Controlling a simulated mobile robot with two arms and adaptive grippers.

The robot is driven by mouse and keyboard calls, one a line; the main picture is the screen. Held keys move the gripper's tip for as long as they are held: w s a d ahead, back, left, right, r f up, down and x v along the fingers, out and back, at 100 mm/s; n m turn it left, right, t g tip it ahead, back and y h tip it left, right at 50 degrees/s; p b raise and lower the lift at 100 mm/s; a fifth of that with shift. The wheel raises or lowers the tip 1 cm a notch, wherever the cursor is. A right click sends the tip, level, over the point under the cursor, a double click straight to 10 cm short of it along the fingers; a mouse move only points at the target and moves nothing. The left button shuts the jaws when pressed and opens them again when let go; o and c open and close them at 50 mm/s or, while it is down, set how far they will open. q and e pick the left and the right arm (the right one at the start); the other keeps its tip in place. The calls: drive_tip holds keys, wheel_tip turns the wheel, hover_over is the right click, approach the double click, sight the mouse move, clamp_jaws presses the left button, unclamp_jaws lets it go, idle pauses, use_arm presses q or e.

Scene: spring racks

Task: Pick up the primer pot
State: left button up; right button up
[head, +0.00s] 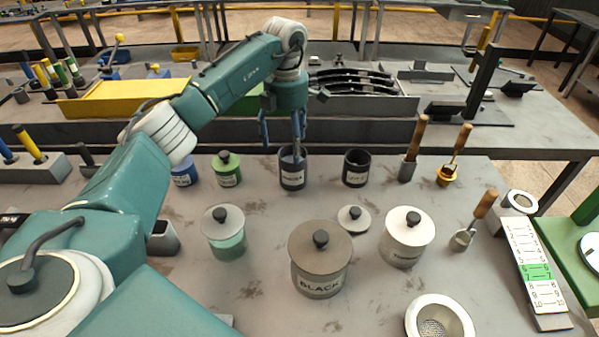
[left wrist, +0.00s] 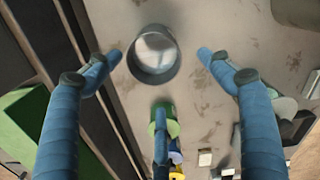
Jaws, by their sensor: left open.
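The primer pot (head: 292,175) is an open, dark, upright cylinder on the grey bench, with a pale label that seems to read PRIMER, though it is small. In the left wrist view the pot (left wrist: 152,75) shows from above with a pale, shiny inside. My left gripper (head: 282,142) is open above the pot, its blue fingers pointing down. In the wrist view the gripper (left wrist: 159,56) has a fingertip on each side of the pot's rim, with gaps on both sides. I cannot tell how high the tips are. My right gripper is not in view.
A similar dark pot (head: 355,168) stands to the right. A green lidded pot (head: 227,172) and a blue pot (head: 184,174) stand to the left. Nearer are a large pot marked BLACK (head: 319,279) and a white lidded pot (head: 406,245). A raised rack edge (head: 370,132) runs behind.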

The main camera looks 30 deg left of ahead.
sight(291, 159)
use_arm(q)
drive_tip(key=f, duration=0.4)
drive_tip(key=w+f, duration=0.1)
drive_tip(key=f, duration=0.1)
drive_tip(key=shift+f+p, duration=0.35)
drive_tip(key=f, duration=0.1)
drive_tip(key=f+p, duration=0.1)
drive_tip(key=f, duration=0.1)
drive_tip(key=f+p, duration=0.1)
drive_tip(key=shift+w+d+f, duration=0.15)
drive_tip(key=shift+d, duration=0.2)
drive_tip(key=shift+f, duration=0.55)
drive_tip(key=c, duration=1.6)
drive_tip(key=shift+w+r, duration=0.1)
drive_tip(key=shift+c, duration=0.7)
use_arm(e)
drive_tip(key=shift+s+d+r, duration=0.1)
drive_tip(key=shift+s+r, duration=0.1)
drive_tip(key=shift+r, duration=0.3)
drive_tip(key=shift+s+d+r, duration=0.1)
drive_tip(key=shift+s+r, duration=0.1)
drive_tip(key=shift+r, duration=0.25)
use_arm(q)
drive_tip(key=shift+r, duration=0.1)
